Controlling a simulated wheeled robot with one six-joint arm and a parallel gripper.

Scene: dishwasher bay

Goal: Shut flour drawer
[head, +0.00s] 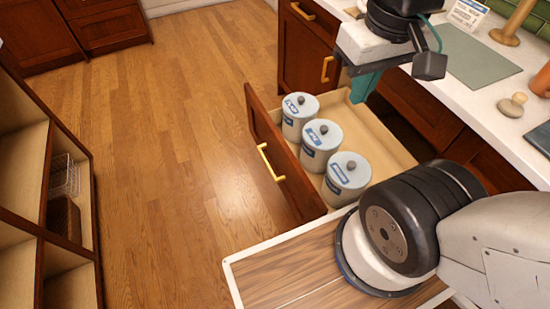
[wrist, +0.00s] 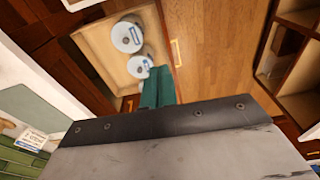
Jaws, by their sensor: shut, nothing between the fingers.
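The flour drawer (head: 263,150) stands pulled out from the dark wood cabinet below the counter. Its front has a brass bar handle (head: 270,162). Three white lidded canisters with blue labels stand in a row inside it: one far (head: 298,114), one in the middle (head: 320,144), one near (head: 347,177). My gripper (head: 364,88) has teal fingers and is shut and empty, above the far end of the drawer and apart from the handle. In the wrist view the fingers (wrist: 157,88) show beside the open drawer (wrist: 98,50) and two canisters.
The white counter (head: 480,95) runs along the right, with a green mat (head: 468,54), an orange-brown cylinder, stones and a wooden stand on it. An open shelf unit (head: 22,160) stands at left. The wood floor (head: 185,130) between is clear.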

